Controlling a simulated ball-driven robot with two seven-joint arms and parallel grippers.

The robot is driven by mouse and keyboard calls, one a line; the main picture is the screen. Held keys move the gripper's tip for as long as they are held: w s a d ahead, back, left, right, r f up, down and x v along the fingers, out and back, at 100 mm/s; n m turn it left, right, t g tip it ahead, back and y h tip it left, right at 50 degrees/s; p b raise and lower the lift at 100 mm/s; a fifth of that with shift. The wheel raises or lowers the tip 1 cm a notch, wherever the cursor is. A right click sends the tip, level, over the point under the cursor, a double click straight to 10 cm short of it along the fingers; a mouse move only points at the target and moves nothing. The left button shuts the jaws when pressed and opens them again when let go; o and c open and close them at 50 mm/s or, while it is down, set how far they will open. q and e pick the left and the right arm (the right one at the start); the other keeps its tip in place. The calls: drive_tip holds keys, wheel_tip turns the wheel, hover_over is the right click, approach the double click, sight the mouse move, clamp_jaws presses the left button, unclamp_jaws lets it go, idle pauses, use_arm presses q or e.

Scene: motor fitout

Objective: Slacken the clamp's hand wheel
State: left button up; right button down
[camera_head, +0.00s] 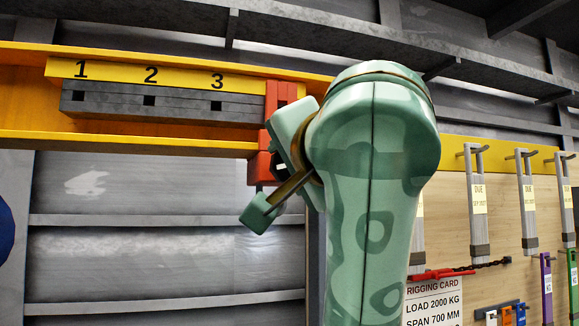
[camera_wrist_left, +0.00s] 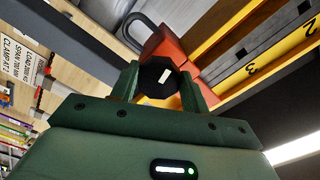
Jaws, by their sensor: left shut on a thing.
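The red-orange clamp (camera_head: 262,166) hangs on the yellow beam (camera_head: 150,144) at the end of the grey numbered bar. In the left wrist view the clamp (camera_wrist_left: 166,46) is just beyond the fingers. Its dark hand wheel (camera_wrist_left: 160,76), with a white mark on its face, sits between the two green fingers. My left gripper (camera_wrist_left: 160,84) is shut on the hand wheel. In the head view my left gripper (camera_head: 278,160) is at the clamp's right side, and my large green arm hides much of it and most of the wheel. My right gripper is in neither view.
The grey bar (camera_head: 110,100) has slots under the numbers 1, 2 and 3.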

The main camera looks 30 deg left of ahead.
use_arm(q)
drive_tip(key=n, duration=0.8)
drive_tip(key=shift+w+d+f+n, duration=0.1)
drive_tip(key=shift+w+f+n, duration=0.05)
drive_tip(key=shift+n, duration=0.45)
drive_tip(key=o, duration=1)
